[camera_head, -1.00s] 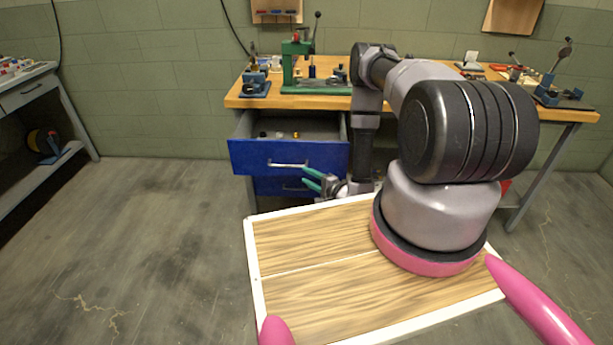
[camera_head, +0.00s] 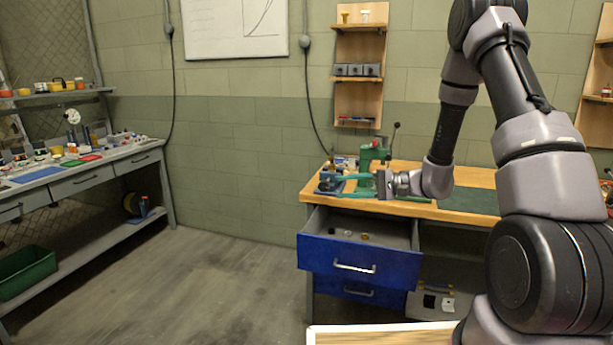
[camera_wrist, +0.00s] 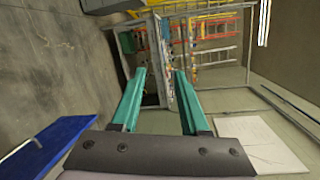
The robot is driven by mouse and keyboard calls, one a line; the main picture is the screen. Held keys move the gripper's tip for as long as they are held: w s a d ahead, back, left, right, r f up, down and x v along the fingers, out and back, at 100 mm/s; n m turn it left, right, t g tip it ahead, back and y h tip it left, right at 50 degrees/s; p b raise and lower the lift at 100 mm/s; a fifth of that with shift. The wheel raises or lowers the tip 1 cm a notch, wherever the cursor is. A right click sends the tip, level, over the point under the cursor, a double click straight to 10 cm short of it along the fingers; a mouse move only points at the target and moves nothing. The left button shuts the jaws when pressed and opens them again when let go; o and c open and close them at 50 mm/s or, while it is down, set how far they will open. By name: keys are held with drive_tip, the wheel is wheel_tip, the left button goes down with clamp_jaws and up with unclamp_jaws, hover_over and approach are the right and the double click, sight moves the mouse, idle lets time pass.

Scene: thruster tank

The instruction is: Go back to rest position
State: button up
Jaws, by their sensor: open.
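My gripper (camera_head: 345,185) is raised at the level of the wooden workbench top (camera_head: 318,195), above the open blue drawer (camera_head: 330,254), and points left. Its two green fingers are apart with nothing between them. In the wrist view my gripper (camera_wrist: 163,95) is also open and empty, with the room's floor and shelving beyond. My arm is bent up high at the right of the head view.
The blue drawer stands pulled out, with small parts inside. A blue vise (camera_head: 330,183) and a green press (camera_head: 372,154) are on the bench near my gripper. A grey side bench (camera_head: 95,178) stands at the left. The floor (camera_head: 215,290) between is clear.

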drive_tip(key=s+d+r+n+g+h, duration=0.3)
drive_tip(key=s+r+h, duration=0.4)
drive_tip(key=s+r, duration=0.6)
drive_tip(key=s+d+r+m+t+h, duration=0.2)
drive_tip(key=s+d+r+t+h, duration=0.5)
drive_tip(key=s+d+r, duration=0.2)
drive_tip(key=shift+d+r+m+t+h, duration=0.3)
drive_tip(key=shift+d+r+t, duration=0.15)
drive_tip(key=shift+d, duration=0.5)
